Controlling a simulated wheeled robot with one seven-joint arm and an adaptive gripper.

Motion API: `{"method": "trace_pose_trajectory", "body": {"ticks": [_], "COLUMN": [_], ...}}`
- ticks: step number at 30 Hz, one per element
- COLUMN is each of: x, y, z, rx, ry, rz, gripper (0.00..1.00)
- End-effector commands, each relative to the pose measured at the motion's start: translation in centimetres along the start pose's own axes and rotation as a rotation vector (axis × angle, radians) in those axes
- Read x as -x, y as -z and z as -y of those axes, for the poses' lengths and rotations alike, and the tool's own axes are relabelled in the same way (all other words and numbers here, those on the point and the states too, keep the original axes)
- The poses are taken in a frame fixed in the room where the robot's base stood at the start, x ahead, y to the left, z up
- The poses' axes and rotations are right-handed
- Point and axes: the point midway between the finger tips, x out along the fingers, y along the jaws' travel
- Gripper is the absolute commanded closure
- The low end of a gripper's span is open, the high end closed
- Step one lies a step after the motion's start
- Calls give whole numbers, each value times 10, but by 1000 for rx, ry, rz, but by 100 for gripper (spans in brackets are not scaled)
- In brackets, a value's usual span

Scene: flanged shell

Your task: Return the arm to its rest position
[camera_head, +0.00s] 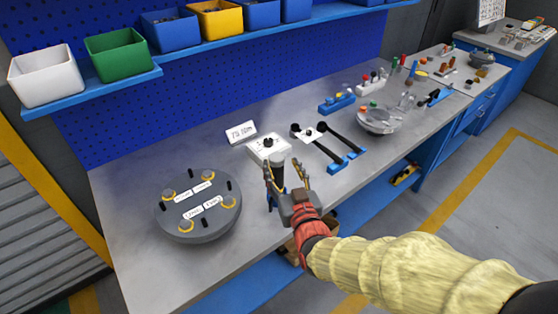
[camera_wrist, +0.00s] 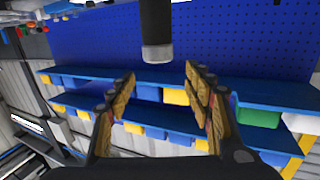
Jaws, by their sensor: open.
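My gripper (camera_head: 285,170) is over the front part of the grey workbench (camera_head: 140,183), between the round flanged shell and the black-handled tools. Its two fingers are spread apart, and it also shows open in the wrist view (camera_wrist: 158,82). A dark cylinder with a grey end (camera_wrist: 156,30) shows at the top of the wrist view, in line with the gap. In the head view the dark cylinder (camera_head: 277,168) appears upright by the fingers; I cannot tell whether they touch it. My arm (camera_head: 400,265) reaches in from the lower right.
The flanged shell (camera_head: 196,218), with yellow rings and labels, sits left of my gripper. A white box (camera_head: 268,149) and a label sign (camera_head: 241,132) stand behind it. Black tools with blue ends (camera_head: 338,165) lie to the right. A shelf (camera_head: 95,92) holds several bins.

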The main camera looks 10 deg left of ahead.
Motion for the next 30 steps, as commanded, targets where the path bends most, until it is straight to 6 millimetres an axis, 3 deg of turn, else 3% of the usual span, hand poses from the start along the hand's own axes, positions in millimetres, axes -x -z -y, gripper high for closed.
{"method": "trace_pose_trajectory", "body": {"ticks": [20,23,26,30], "x": [6,6,14,43], "y": [-2,-18,-57,-115], "z": [0,1,3,8], "rx": [-1,-3,-4,-2], "ry": [0,4,14,34], "rz": [8,68,209,468], "gripper": [48,48,48,48]}}
